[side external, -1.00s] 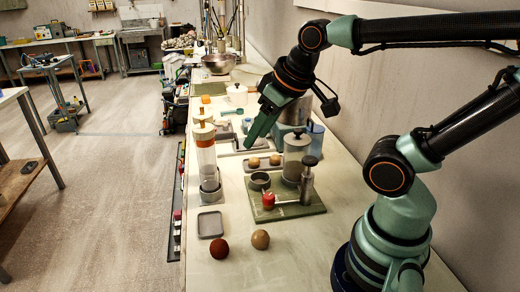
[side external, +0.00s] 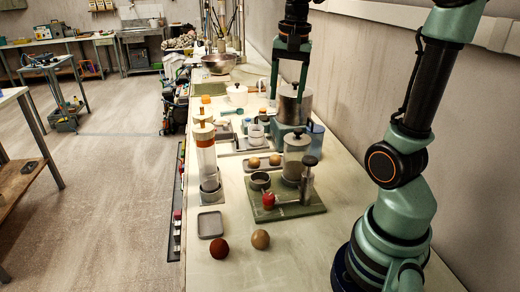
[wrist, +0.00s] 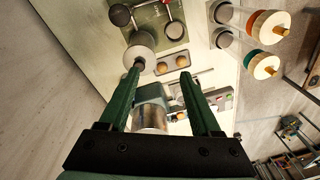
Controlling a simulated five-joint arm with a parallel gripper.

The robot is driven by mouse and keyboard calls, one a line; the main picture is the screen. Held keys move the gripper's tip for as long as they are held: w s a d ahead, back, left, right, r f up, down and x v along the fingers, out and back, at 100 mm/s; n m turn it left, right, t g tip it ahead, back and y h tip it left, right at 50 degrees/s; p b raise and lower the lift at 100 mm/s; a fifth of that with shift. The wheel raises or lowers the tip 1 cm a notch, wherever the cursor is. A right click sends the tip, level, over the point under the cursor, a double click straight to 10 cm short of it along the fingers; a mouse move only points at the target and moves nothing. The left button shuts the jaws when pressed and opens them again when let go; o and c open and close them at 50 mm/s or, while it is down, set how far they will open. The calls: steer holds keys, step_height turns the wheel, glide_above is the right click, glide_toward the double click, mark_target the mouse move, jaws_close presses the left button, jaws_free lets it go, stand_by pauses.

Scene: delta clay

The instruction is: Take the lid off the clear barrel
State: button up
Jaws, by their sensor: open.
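Two things could be the clear barrel. One is a tall clear tube (side external: 206,160) with a pale and orange top (side external: 203,133), left of centre in the side view. The other is a shorter clear jar (side external: 293,165) with a grey knobbed lid (side external: 297,139) on a green board (side external: 312,208). In the wrist view, the jar's round lid (wrist: 141,45) is near my left fingertip, and banded tops (wrist: 268,27) show at upper right. My gripper (side external: 288,98) is open and empty, pointing down at the back right, beyond the jar. It also shows in the wrist view (wrist: 161,72).
A metal cylinder (wrist: 151,117) on a blue-green body shows between my fingers in the wrist view. A dark-knobbed post (side external: 308,180) stands beside the jar. A tray with two balls (side external: 262,164) lies behind the board. The bench front is mostly clear around two balls (side external: 240,243).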

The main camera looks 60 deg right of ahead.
mark_target(298, 130)
steer(key=d+m+g, duration=0.1)
steer(key=d+m, duration=0.3)
steer(key=d, duration=0.2)
steer(key=shift+y, duration=0.3)
steer(key=f, duration=0.8)
steer(key=s+f, duration=0.1)
steer(key=f, duration=0.3)
steer(key=shift+s+a, duration=0.1)
steer(key=shift+a, duration=0.2)
jaws_close()
